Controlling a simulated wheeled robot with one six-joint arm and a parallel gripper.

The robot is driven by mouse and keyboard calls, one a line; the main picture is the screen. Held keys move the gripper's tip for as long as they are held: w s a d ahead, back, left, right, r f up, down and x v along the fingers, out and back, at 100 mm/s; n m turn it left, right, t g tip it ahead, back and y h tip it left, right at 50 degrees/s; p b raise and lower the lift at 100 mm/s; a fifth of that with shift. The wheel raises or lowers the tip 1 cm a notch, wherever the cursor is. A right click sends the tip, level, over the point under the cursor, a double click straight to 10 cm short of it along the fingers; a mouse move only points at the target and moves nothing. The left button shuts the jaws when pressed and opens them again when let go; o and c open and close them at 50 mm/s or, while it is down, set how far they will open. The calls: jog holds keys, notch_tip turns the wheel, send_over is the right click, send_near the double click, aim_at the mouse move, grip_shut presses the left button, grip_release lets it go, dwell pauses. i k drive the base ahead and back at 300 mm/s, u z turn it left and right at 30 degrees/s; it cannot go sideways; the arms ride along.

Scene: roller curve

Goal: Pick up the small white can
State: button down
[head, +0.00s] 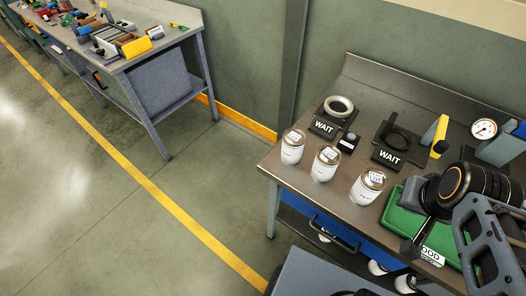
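Three white cans with metal lids and small labels stand upright in a row on the near part of the workbench in the head view. The left can (292,148) looks smallest, the middle can (325,164) a little larger, and the right can (368,188) largest and closest to me. Distance may account for part of this difference. My dark wrist and grey arm fill the lower right. My gripper (416,245) is over the green tray, right of the cans and apart from them. Its fingers are mostly hidden, so its opening is unclear.
The green tray (398,215) has a partly covered label ending in "OOD". Two WAIT signs (324,128) (388,157), a metal ring (338,106), a dark ring, a yellow-and-black piece (436,135) and a dial gauge (484,129) stand behind. Open floor lies left, with a cluttered bench (158,55) beyond.

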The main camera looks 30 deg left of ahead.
aim_at(294, 142)
jog(key=u, duration=1.85)
jog(key=i, duration=0.2)
jog(key=u, duration=1.15)
jog(key=i, duration=1.6)
jog(key=z, duration=3.05)
